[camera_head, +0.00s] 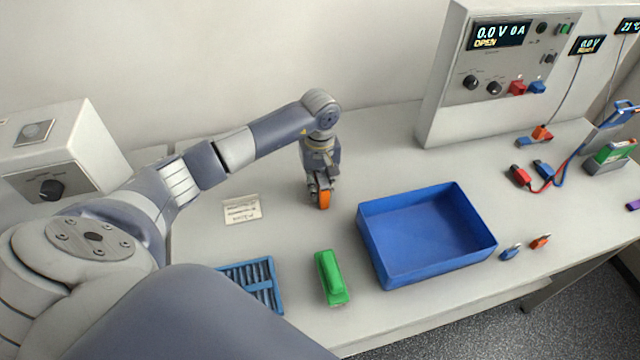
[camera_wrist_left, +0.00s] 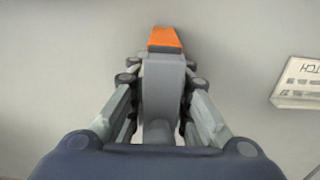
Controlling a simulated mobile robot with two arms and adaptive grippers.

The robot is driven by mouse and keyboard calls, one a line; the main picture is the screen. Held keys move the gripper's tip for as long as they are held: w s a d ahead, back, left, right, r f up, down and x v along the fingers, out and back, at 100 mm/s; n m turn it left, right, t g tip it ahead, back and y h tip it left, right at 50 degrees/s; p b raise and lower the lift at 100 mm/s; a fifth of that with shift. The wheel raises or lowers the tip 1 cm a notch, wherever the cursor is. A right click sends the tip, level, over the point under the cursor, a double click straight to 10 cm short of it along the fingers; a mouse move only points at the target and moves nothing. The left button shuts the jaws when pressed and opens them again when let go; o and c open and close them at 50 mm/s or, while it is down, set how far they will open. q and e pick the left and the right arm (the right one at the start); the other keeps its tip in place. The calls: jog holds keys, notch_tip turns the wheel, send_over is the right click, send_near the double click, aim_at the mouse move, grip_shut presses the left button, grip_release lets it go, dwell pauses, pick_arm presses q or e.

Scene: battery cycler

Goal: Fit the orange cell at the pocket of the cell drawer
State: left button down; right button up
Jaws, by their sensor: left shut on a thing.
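The orange cell (camera_head: 323,200) is upright in my left gripper (camera_head: 319,184), above the pale bench or touching it; I cannot tell which. In the left wrist view the orange end of the cell (camera_wrist_left: 164,38) shows beyond the fingers of my left gripper (camera_wrist_left: 163,72), which is shut on it. A grey part between the fingers hides the rest. I cannot make out the cell drawer or its pocket for sure in either view. My right gripper is not in view.
A blue bin (camera_head: 372,262) stands right of the gripper, a green block (camera_head: 331,277) in front. A blue slotted rack (camera_head: 268,290) is partly hidden by my arm. A paper label (camera_head: 241,209) lies left. The cycler (camera_head: 440,95) stands behind right, with leads and clips nearby.

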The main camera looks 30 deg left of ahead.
pick_arm(q)
jog(key=c, duration=1.5)
grip_release()
jog(key=shift+f, duration=0.1)
jog(key=shift+r, duration=0.2)
notch_tip(320, 180, up, 10)
jog(key=b, duration=0.3)
jog(key=shift+r+b, duration=0.25)
jog(key=shift+b, duration=0.1)
jog(key=shift+r, duration=0.7)
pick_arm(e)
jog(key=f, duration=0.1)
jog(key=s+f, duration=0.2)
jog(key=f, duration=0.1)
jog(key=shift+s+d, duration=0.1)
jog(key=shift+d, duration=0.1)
pick_arm(q)
jog(key=shift+f, duration=0.1)
